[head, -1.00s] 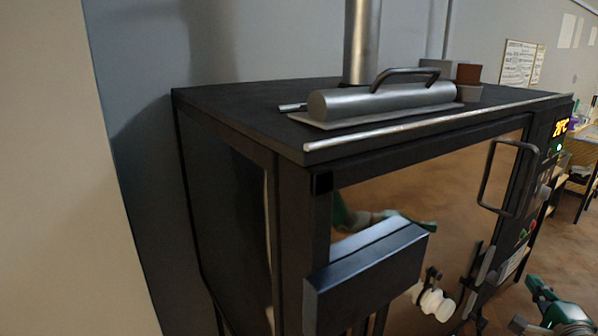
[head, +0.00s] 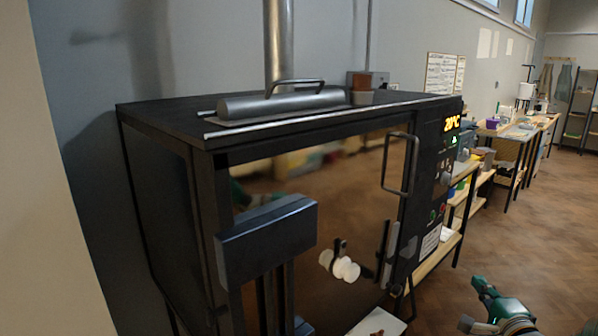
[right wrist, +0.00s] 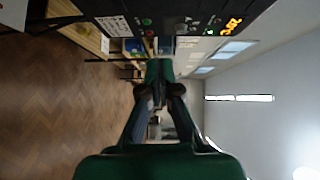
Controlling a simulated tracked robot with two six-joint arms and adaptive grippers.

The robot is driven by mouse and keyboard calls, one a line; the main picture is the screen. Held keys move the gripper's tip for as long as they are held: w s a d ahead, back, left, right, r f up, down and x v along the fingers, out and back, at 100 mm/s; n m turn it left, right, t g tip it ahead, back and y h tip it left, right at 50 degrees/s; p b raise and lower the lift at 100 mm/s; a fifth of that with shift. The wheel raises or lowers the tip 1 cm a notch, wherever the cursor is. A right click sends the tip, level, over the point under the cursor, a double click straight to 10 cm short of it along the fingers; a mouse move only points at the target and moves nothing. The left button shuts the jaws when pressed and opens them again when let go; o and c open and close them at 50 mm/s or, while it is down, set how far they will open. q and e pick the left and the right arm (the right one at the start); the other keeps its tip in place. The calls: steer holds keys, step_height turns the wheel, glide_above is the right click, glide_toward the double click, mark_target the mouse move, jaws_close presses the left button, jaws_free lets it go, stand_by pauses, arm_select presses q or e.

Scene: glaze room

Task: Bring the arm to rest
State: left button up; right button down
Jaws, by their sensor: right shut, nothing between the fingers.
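My right gripper (head: 482,286) is at the lower right of the head view, green and dark, to the right of the kiln and in front of the floor. It is shut and empty. In the right wrist view its fingers (right wrist: 158,75) come together in the middle, with the kiln's control panel beyond them along the top. The right arm behind the gripper is cut off by the bottom edge of the head view. My left gripper is not in view.
A dark kiln (head: 165,160) with a glossy front, a door handle (head: 413,165) and a lit display (head: 452,125) fills the middle. A dark box (head: 265,238) stands at its front left. Low benches (head: 515,133) line the wall. Wooden floor (head: 550,215) is open at right.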

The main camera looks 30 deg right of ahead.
steer(key=w+a+f+n+g+y, duration=0.1)
steer(key=w+a+f+n+y, duration=0.1)
steer(key=w+a+f, duration=0.4)
steer(key=w+a+f+n+g+y, duration=0.1)
steer(key=w+a+f+n+y, duration=0.2)
steer(key=f, duration=0.4)
steer(key=w+a+f+n+g+y, duration=0.1)
steer(key=w+a+f+n+y, duration=0.1)
steer(key=a+f, duration=0.45)
steer(key=w+a+f+n+g+y, duration=0.1)
steer(key=w+a+f+n+g, duration=0.15)
steer(key=a+f, duration=0.4)
steer(key=s+a+f+n+g+y+p, duration=0.1)
steer(key=s+a+f+n+g+y, duration=0.15)
steer(key=a, duration=0.65)
steer(key=s+a+f+n+g+y, duration=0.1)
steer(key=a+f+n+y, duration=0.2)
steer(key=a, duration=0.6)
steer(key=s+a+f+n+g, duration=0.5)
steer(key=s+a+n, duration=0.2)
steer(key=s+a, duration=0.4)
steer(key=shift+s+a+n+p, duration=0.3)
steer(key=shift+a+n, duration=0.1)
steer(key=shift+a, duration=0.25)
